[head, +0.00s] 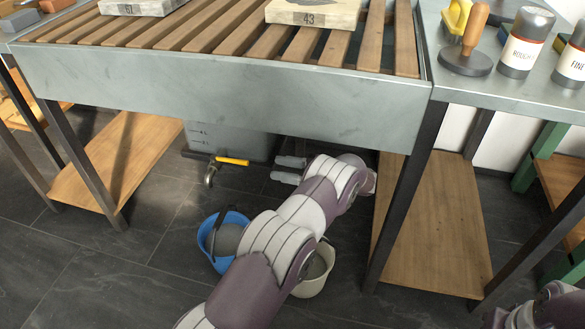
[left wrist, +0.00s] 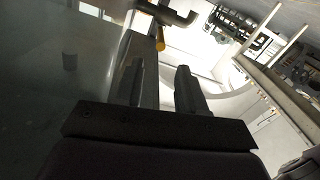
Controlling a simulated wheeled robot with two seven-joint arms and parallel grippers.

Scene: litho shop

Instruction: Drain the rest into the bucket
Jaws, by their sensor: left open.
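A grey tank (head: 225,140) stands on the floor under the trough. Its tap (head: 210,175) has a bent metal spout and a yellow lever (head: 234,161) that points right, about level. A blue bucket (head: 213,257) stands on the floor below and in front of the tap, with grey inside. No stream shows from the spout. My left gripper (head: 288,169) is open and empty, to the right of the lever and apart from it. In the left wrist view, the lever (left wrist: 160,38) shows beyond the open fingers (left wrist: 163,88). My right gripper is out of view.
A white bucket (head: 312,287) stands to the right, partly hidden behind my left arm. The slatted trough (head: 230,95) overhangs the tank. Table legs (head: 405,190) and low wooden shelves (head: 440,235) flank the space. The dark floor at front left is clear.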

